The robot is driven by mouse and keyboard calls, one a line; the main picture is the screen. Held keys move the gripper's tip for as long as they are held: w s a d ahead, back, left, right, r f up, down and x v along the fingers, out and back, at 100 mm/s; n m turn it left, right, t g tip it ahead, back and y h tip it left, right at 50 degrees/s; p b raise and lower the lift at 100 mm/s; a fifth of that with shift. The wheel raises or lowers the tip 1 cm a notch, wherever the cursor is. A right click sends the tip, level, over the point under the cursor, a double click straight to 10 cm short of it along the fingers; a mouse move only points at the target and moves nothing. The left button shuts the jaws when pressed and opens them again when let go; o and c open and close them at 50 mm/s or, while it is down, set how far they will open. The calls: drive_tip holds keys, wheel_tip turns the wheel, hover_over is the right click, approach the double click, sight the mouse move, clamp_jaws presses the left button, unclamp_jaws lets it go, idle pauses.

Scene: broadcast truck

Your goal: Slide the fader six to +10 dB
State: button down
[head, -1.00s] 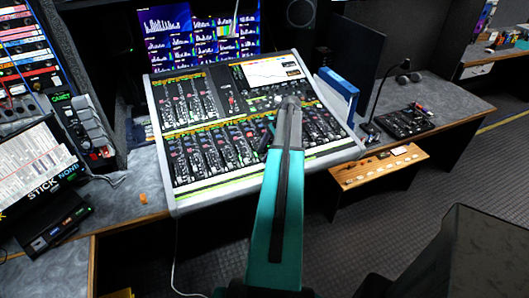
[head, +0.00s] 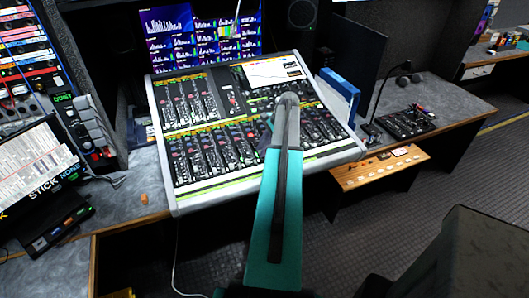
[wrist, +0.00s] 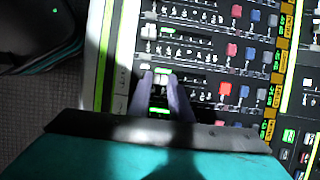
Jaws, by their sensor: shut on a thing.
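The mixing console (head: 215,188) stands on the desk in the head view, with rows of faders and a lit screen. My teal arm reaches over its right half and covers part of the lower fader bank. In the wrist view, my gripper (wrist: 161,78) is low over the console's fader strips (wrist: 180,50). In the head view the fingertips are mostly hidden by my arm.
Red, blue and white knobs and buttons (wrist: 228,88) lie close to the fingers on the neighbouring strips. A blue binder (head: 337,92) stands right of the console. A small orange object (head: 144,199) lies on the desk at left.

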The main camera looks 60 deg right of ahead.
drive_tip(key=w+d, duration=0.1)
drive_tip(key=w, duration=0.1)
drive_tip(key=w+d, duration=0.2)
drive_tip(key=w+d+r, duration=0.1)
drive_tip(key=w+d, duration=0.1)
drive_tip(key=shift+w+r, duration=0.1)
drive_tip(key=shift+w, duration=0.05)
drive_tip(key=shift+w+d+r, duration=0.1)
drive_tip(key=shift+w, duration=0.1)
